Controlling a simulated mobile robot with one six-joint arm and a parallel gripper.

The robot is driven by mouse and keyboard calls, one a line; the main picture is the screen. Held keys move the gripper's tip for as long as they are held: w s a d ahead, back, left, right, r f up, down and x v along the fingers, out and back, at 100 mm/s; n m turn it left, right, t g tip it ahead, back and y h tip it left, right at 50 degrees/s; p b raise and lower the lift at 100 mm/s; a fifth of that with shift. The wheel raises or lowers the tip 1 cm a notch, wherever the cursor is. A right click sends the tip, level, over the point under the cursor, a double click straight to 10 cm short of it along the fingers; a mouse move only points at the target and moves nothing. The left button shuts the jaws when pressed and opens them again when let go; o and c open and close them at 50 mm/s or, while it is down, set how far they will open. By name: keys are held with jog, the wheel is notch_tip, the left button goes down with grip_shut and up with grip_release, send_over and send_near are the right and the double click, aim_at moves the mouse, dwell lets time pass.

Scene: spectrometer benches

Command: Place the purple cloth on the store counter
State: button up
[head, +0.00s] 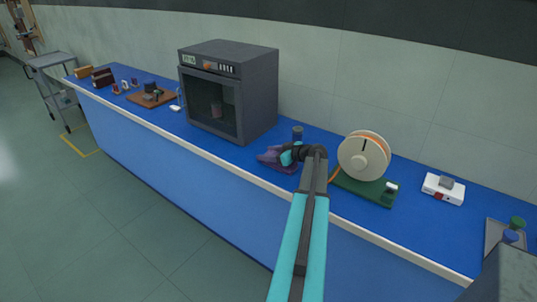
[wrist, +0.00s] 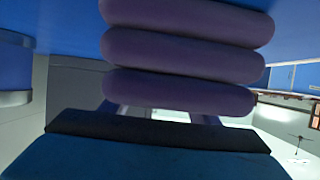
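The purple cloth (head: 268,156) shows at the end of my arm in the head view, low over the blue counter (head: 230,152), in front of the dark oven. In the wrist view the cloth (wrist: 185,68) fills the upper middle as thick purple folds, very close to the camera. My gripper (head: 284,158) is at the cloth's right side, and its teal part overlaps the cloth. The fingertips are hidden, so I cannot tell whether they are closed on it. Whether the cloth touches the counter is also unclear.
The dark oven (head: 258,92) stands behind and left. A dark blue cylinder (head: 297,133) is just behind my gripper. A spool (head: 363,156) on a green base and a white box (head: 443,189) are to the right.

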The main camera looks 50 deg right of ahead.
jog(key=o, duration=0.4)
jog(key=shift+r, duration=0.15)
jog(key=shift+s, duration=0.3)
jog(key=b+v, duration=0.3)
jog(key=v, duration=0.8)
jog(key=shift+s+r, duration=0.15)
jog(key=shift+a, duration=0.15)
